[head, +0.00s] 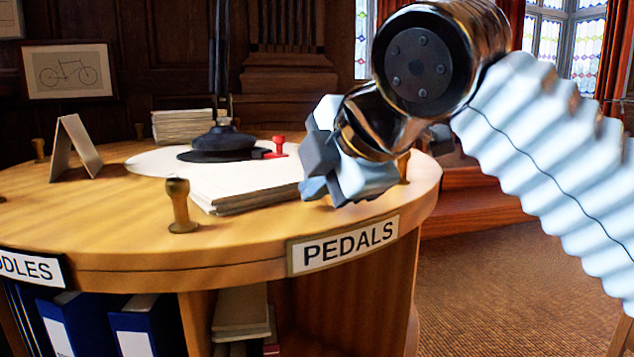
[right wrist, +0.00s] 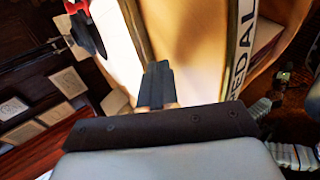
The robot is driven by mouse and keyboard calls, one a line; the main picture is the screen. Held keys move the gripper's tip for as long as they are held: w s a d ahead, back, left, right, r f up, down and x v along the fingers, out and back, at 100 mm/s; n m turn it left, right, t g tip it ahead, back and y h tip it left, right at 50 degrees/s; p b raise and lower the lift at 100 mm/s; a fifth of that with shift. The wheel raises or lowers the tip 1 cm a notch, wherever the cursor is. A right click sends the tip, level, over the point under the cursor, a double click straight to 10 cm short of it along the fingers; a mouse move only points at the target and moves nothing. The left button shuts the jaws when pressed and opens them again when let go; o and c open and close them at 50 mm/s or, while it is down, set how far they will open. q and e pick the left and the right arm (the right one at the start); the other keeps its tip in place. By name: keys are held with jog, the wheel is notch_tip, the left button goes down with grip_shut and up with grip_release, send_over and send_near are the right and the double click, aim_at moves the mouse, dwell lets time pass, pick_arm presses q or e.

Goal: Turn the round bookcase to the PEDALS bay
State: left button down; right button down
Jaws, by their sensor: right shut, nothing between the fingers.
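The round bookcase (head: 110,240) has a light wooden top, with blue binders and papers in the bays below. Its PEDALS label (head: 343,246) is on the rim and faces me, right of centre; part of it shows in the right wrist view (right wrist: 240,50). Another label (head: 32,268), cut off by the left edge, reads "DDLES". A turned wooden peg (head: 180,205) stands near the front rim. My right gripper (head: 318,188) is shut and empty, over the top's edge above the PEDALS label. Whether it touches the wood, I cannot tell. My left gripper is not in view.
On the top are a paper stack (head: 245,190), a dark lamp base (head: 222,142), a red-handled stamp (head: 278,146) and a folded card (head: 75,145). Another peg (head: 403,166) stands partly hidden behind my right gripper. Open carpet (head: 500,280) lies to the right.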

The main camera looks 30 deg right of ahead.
jog(key=shift+n+y, duration=0.4)
jog(key=shift+w+d, duration=0.15)
jog(key=shift+d, duration=1.4)
jog(key=shift+w+d, duration=0.1)
jog(key=shift+d, duration=1.45)
jog(key=shift+n, duration=0.3)
jog(key=d, duration=0.2)
jog(key=w+d+p, duration=0.1)
jog(key=d, duration=0.2)
jog(key=shift+w+r, duration=0.1)
jog(key=shift+w+d+y+p, duration=0.1)
jog(key=shift+d+y+p, duration=0.25)
jog(key=shift+d, duration=0.15)
jog(key=shift+d, duration=0.1)
